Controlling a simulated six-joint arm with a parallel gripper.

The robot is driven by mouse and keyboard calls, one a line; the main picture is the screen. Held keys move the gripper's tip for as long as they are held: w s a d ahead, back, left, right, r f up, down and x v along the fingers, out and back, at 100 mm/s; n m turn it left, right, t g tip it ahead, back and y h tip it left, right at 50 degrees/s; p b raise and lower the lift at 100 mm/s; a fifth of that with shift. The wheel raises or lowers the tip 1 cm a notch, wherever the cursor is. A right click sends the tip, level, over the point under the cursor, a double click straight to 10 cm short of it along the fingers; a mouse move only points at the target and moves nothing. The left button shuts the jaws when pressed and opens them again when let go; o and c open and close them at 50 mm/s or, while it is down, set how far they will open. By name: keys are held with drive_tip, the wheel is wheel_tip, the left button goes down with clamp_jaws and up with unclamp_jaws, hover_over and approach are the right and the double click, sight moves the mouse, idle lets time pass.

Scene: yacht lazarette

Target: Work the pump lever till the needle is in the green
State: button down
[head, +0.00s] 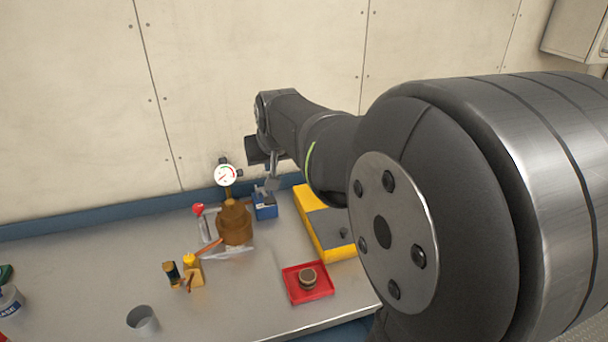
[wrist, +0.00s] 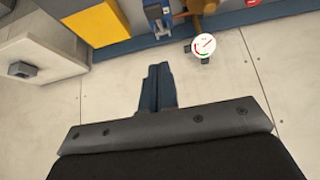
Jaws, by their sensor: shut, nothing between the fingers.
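The brown pump-like body (head: 235,224) stands on the bench with a round white gauge (head: 227,175) above it. The gauge also shows in the wrist view (wrist: 204,46), with red and green marks on its dial; the needle's exact reading is too small to tell. A grey lever with a red knob (head: 198,209) stands left of the body, and an orange bar (head: 209,247) slopes at its lower left; which is the pump lever I cannot tell for sure. My gripper (head: 272,183) is shut and empty, above the bench right of the gauge. Its fingers show in the wrist view (wrist: 158,70).
A blue box (head: 265,206) stands below my gripper. A yellow case (head: 311,222) is right of it. A red tray (head: 322,292) holds a round brown piece. A yellow block (head: 191,270), a dark cylinder (head: 171,273) and a grey cup (head: 143,320) stand front left. A wall rises behind.

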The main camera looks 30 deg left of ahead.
hover_over(269, 198)
drive_tip(key=s+d, duration=0.1)
wheel_tip(269, 198, down, 8)
drive_tip(key=shift+f, duration=0.15)
drive_tip(key=f, duration=0.3)
drive_tip(key=shift+s+d+f, duration=0.1)
drive_tip(key=shift+s+d, duration=0.1)
drive_tip(key=shift+f, duration=0.4)
drive_tip(key=shift+s, duration=0.1)
